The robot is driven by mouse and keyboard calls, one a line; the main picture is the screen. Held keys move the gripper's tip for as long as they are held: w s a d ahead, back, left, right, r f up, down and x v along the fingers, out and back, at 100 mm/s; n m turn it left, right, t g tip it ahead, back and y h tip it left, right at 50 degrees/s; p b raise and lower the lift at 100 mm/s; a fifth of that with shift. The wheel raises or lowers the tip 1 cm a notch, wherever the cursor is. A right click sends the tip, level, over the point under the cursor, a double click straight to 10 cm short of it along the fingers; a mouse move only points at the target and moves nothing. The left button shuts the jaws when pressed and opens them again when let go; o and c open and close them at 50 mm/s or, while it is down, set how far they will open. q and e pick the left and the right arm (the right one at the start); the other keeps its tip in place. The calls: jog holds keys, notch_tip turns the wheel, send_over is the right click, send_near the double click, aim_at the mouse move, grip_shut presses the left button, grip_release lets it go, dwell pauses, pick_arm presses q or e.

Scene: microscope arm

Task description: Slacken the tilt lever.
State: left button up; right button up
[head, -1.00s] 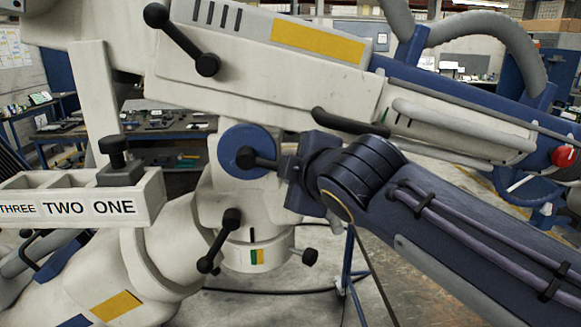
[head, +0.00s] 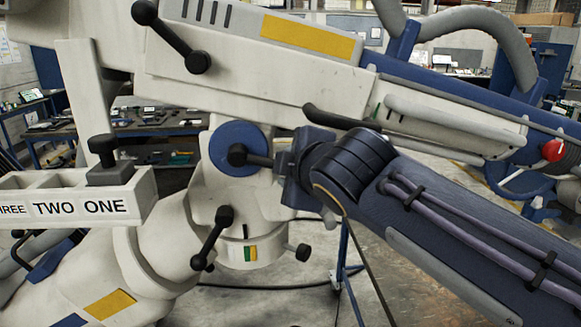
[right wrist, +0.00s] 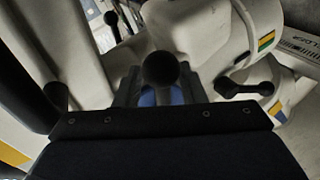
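A black lever (head: 258,160) with a round hub sits on a blue disc (head: 222,145) at the microscope arm's joint, in the head view. It points right, into my right gripper (head: 284,163), which hides its far end. In the right wrist view a black ball (right wrist: 160,70) shows between the two fingers of my right gripper (right wrist: 160,92), with a bit of blue disc behind. Whether the fingers press on the lever is not clear. No label marks which lever is the tilt lever. My left gripper is in no view.
Another black lever (head: 170,36) is on the upper pale housing. A third (head: 213,238) hangs below the disc, with a small black knob (head: 303,252) to its right. A numbered pale tray (head: 75,207) with a black knob stands at left. A black handle (head: 335,119) runs close above my gripper.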

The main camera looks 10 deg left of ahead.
jog(key=b+v, duration=0.2)
jog(key=v, duration=0.5)
jog(key=shift+s+d, duration=0.25)
jog(key=shift+r, duration=0.1)
jog(key=s+d+f+m+g+h, duration=0.25)
jog(key=d+f+m, duration=0.65)
jog(key=d+f, duration=0.8)
jog(key=s+d+f+m+g, duration=0.2)
jog(key=s+d+f+m, duration=0.2)
jog(key=s+f+m, duration=0.2)
jog(key=s+d+f+m+g, duration=0.1)
jog(key=s+d+f+m, duration=0.4)
jog(key=s+f, duration=0.4)
jog(key=shift+s+f+m+g, duration=0.4)
jog(key=shift+f+m, duration=0.3)
jog(key=shift+m, duration=0.2)
